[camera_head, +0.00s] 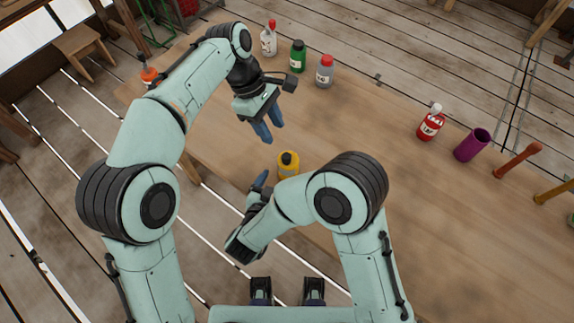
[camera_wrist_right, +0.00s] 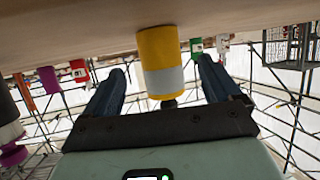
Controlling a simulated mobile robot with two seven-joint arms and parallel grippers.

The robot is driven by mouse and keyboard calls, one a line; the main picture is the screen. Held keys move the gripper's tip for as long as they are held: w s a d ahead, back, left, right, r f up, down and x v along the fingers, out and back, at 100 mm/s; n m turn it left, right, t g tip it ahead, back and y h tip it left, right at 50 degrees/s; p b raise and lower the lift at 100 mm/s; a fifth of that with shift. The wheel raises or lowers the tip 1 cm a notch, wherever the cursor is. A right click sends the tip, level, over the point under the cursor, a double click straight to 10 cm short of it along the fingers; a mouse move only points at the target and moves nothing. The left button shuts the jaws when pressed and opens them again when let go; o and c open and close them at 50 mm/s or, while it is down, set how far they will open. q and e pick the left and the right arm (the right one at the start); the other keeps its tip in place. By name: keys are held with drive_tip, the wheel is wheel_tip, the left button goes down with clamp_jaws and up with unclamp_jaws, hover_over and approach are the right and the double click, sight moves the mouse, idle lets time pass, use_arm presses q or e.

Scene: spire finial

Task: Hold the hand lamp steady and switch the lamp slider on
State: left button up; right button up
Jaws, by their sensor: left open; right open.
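I cannot clearly pick out a hand lamp or its slider. The yellow cylinder (camera_head: 288,163) with a dark top and pale band stands near the table's front edge. In the right wrist view the yellow cylinder (camera_wrist_right: 160,52) appears upside down, between the finger lines with gaps on both sides. My right gripper (camera_head: 260,182) is open, beside it to the left; its fingers also show in the right wrist view (camera_wrist_right: 160,70). My left gripper (camera_head: 271,133) is open and empty, pointing down above the table, behind the yellow cylinder. My right arm hides part of the table.
On the wooden table (camera_head: 430,215), white (camera_head: 268,40), green (camera_head: 298,56) and grey (camera_head: 324,72) bottles stand at the back. An orange-capped bottle (camera_head: 148,74) is left.

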sight(284, 176)
drive_tip(key=x, duration=0.6)
drive_tip(key=shift+w+d, duration=0.1)
drive_tip(key=shift+w, duration=0.15)
drive_tip(key=c, duration=1.2)
use_arm(q)
drive_tip(key=c, duration=0.4)
use_arm(e)
drive_tip(key=shift+o, duration=0.2)
use_arm(q)
drive_tip(key=shift+s+a+f, duration=0.15)
drive_tip(key=shift+a+f, duration=0.05)
drive_tip(key=shift+f, duration=0.15)
clamp_jaws()
drive_tip(key=s+a+f+n+t+h, duration=0.3)
drive_tip(key=a+f+n+h, duration=0.1)
drive_tip(key=a+h, duration=0.3)
drive_tip(key=s+a+f+n+t+h, duration=0.3)
drive_tip(key=a+f+n+h, duration=0.1)
drive_tip(key=a+f+h, duration=0.2)
drive_tip(key=shift+a+f+n+h, duration=0.3)
drive_tip(key=shift+a+h, duration=0.1)
drive_tip(key=shift+a, duration=0.1)
